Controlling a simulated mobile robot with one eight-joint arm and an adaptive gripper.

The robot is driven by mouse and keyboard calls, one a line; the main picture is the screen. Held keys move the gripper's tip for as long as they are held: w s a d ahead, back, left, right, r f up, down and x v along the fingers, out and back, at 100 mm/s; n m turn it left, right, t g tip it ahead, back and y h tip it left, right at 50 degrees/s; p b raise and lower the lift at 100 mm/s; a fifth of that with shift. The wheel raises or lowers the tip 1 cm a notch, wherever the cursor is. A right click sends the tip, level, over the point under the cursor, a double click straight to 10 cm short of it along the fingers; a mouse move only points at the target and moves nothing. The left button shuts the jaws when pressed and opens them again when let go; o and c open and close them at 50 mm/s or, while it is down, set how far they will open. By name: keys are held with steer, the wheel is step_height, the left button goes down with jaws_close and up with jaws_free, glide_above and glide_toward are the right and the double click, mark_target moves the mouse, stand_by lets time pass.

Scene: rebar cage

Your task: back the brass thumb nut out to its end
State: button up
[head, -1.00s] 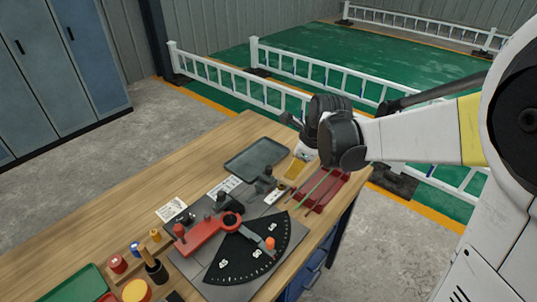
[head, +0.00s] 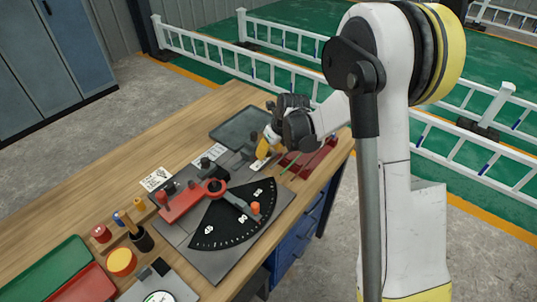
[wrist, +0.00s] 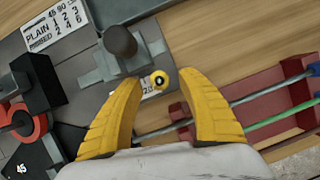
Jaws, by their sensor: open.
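The brass thumb nut (wrist: 159,80) appears in the wrist view as a small round brass ring with a dark centre, beside a grey block (wrist: 128,62) topped by a dark round knob (wrist: 120,40). My gripper (wrist: 160,88) is open, its two yellow fingers spread left and right of the nut. The nut lies about midway between the fingertips, with a gap on each side; how far it is below the tips I cannot tell. In the head view my gripper (head: 265,147) is over the far right part of the bench, and the nut cannot be made out.
A red rack (wrist: 265,105) with thin rods, one green, lies right of the fingers. A rod passes behind the right finger. A black graduated plate (head: 235,215) with a red arm (head: 185,202) is nearer. A grey tray (head: 240,125) lies beyond. Bare wood is left.

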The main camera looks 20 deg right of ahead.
steer(key=shift+w+f, duration=0.1)
steer(key=shift+f, duration=0.25)
jaws_close()
steer(key=shift+n, duration=0.3)
steer(key=n, duration=0.2)
steer(key=n+g+y, duration=0.1)
steer(key=n, duration=0.1)
steer(key=shift+y+b, duration=0.3)
steer(key=shift+b, duration=0.05)
steer(key=n+g, duration=0.1)
steer(key=n, duration=0.2)
steer(key=n+g+y, duration=0.1)
steer(key=n, duration=0.2)
steer(key=shift+w+d, duration=0.1)
steer(key=shift+w, duration=0.05)
